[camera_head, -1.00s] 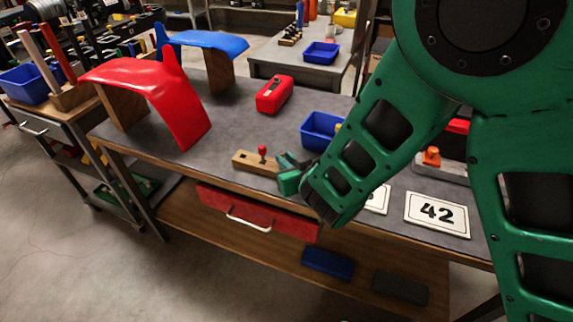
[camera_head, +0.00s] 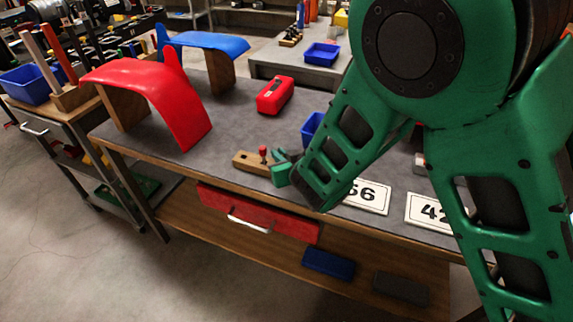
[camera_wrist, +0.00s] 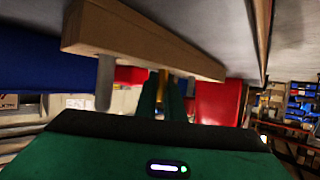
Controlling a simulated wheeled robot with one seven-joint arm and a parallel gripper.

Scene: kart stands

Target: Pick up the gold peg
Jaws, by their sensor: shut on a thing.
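A wooden block (camera_head: 247,161) lies on the grey bench near its front edge, with a red-topped peg (camera_head: 263,152) standing in it. My gripper (camera_head: 281,168) is at the block's right end, close to the bench top. In the wrist view the block (camera_wrist: 140,42) runs across the top, with a grey peg (camera_wrist: 105,82) to the left. The green fingers (camera_wrist: 161,92) are nearly together just below the block, shut on a narrow gold peg (camera_wrist: 161,84) that shows only as a sliver between them. In the head view the gold peg is hidden by my gripper.
A red box (camera_head: 274,95) and a blue bin (camera_head: 311,128) stand behind the block. A red curved panel (camera_head: 160,95) is at the left. Number cards (camera_head: 368,196) lie to the right. A red drawer (camera_head: 257,219) is under the front edge.

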